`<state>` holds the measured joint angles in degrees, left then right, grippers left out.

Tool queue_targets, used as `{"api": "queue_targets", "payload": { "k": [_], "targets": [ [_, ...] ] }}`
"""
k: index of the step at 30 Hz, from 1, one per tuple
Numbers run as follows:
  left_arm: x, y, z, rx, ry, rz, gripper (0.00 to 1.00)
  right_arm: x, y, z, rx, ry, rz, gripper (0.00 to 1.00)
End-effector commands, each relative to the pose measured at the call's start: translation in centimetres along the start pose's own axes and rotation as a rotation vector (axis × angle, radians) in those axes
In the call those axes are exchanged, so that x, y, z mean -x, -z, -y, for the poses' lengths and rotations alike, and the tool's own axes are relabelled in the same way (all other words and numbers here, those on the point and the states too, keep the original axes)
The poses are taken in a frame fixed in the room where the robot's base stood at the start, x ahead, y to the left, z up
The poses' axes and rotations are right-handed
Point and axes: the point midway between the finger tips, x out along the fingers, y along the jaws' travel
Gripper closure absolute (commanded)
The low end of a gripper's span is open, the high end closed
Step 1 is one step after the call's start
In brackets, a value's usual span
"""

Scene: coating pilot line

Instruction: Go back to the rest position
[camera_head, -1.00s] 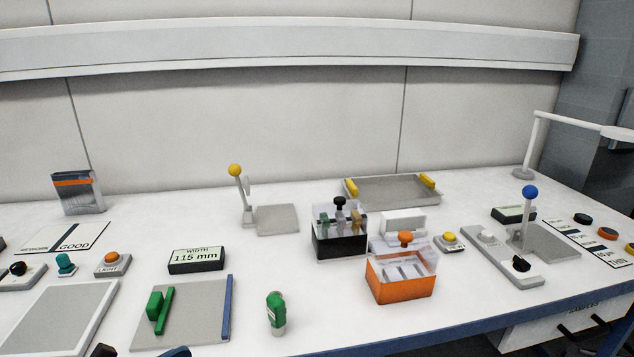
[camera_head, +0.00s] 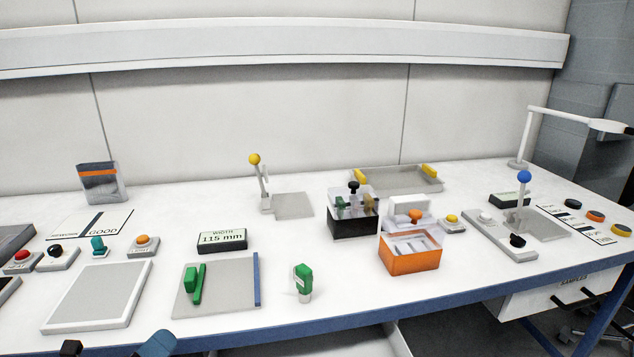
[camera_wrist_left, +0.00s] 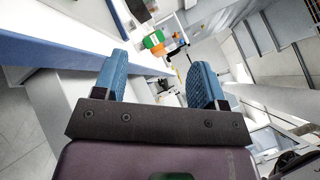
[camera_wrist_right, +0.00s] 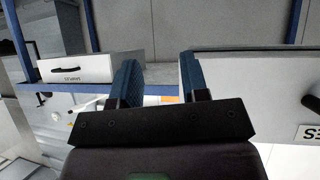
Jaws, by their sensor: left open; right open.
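My left gripper (camera_head: 115,346) shows at the bottom left edge of the head view, in front of the bench. In the left wrist view its two blue fingers (camera_wrist_left: 155,82) are spread apart with nothing between them, and the bench lies beyond. My right gripper is outside the head view. In the right wrist view its blue fingers (camera_wrist_right: 158,82) are apart and empty, below the bench's blue edge, facing the drawer fronts. No object is held by either gripper.
The white bench (camera_head: 330,310) has a blue front edge. It carries a green-capped bottle (camera_head: 303,282), an orange box (camera_head: 412,256), a black box (camera_head: 352,222), a width display (camera_head: 221,240), and a lever with a blue knob (camera_head: 524,177). A drawer (camera_wrist_right: 92,68) is under the bench.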

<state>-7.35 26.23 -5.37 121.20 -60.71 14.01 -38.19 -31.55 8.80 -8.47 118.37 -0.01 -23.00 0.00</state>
Motion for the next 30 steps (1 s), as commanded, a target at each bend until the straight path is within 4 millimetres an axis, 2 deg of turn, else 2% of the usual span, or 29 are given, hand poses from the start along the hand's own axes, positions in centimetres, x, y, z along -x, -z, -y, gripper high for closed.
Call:
{"api": "queue_targets", "payload": {
  "k": [4, 8, 11, 14, 18, 21, 24, 30],
  "targets": [
    [1.4, -0.7, -2.6, 0.484, -0.097, 0.181, 0.35, 0.2, -0.2, 0.0, -0.001, 0.000, 0.003, 0.59],
    [3.8, 0.3, -5.7, 0.920, -0.196, 0.352, 0.35, 0.3, -0.3, 0.0, -0.002, -0.001, 0.008, 0.59],
    [6.2, 2.2, -8.2, 1.238, -0.282, 0.492, 0.35, 0.5, -0.5, 0.0, -0.005, -0.002, 0.011, 0.59],
    [9.1, 5.1, -10.3, 1.530, -0.370, 0.633, 0.35, 0.6, -0.6, 0.1, -0.010, -0.003, 0.015, 0.59],
    [13.4, 10.2, -11.9, 1.855, -0.496, 0.815, 0.35, 0.8, -0.8, 0.2, -0.017, -0.004, 0.020, 0.59],
    [16.1, 13.3, -11.9, 1.977, -0.557, 0.894, 0.35, 0.9, -0.8, 0.2, -0.019, -0.005, 0.021, 0.59],
    [18.1, 15.0, -11.7, 2.012, -0.585, 0.943, 0.35, 0.9, -0.6, 0.2, -0.019, -0.005, 0.020, 0.59],
    [20.2, 16.3, -11.4, 2.020, -0.616, 0.986, 0.35, 1.0, -0.5, 0.1, -0.015, -0.005, 0.016, 0.59]
  ]
}}
